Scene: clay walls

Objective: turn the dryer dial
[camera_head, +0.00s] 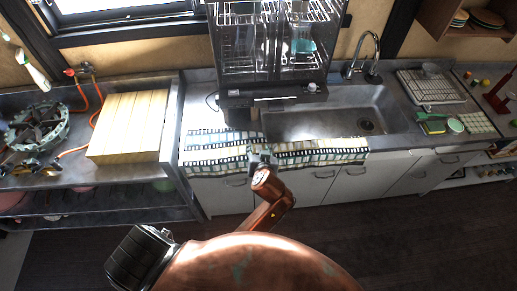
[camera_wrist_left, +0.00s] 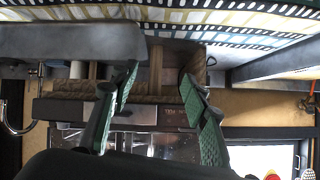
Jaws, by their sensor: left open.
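The dish dryer (camera_head: 268,50) is a dark cabinet with clear doors and wire racks, standing at the back of the counter. Its dial (camera_head: 312,87) is a small pale knob at the right of the dark front panel (camera_head: 262,97). My left gripper (camera_head: 262,158) is at the counter's front edge, by the patterned cloth, well short of the dial and to its lower left in the head view. In the left wrist view, its green fingers (camera_wrist_left: 160,72) are spread with nothing between them. The dryer panel (camera_wrist_left: 110,112) shows upside down behind them. My right gripper is not in view.
A patterned cloth (camera_head: 215,150) lies along the counter's front edge. The sink (camera_head: 345,118) with its tap (camera_head: 372,60) is to the right. A yellow slatted board (camera_head: 130,122) and a burner (camera_head: 38,125) are to the left. The floor (camera_head: 400,240) in front is clear.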

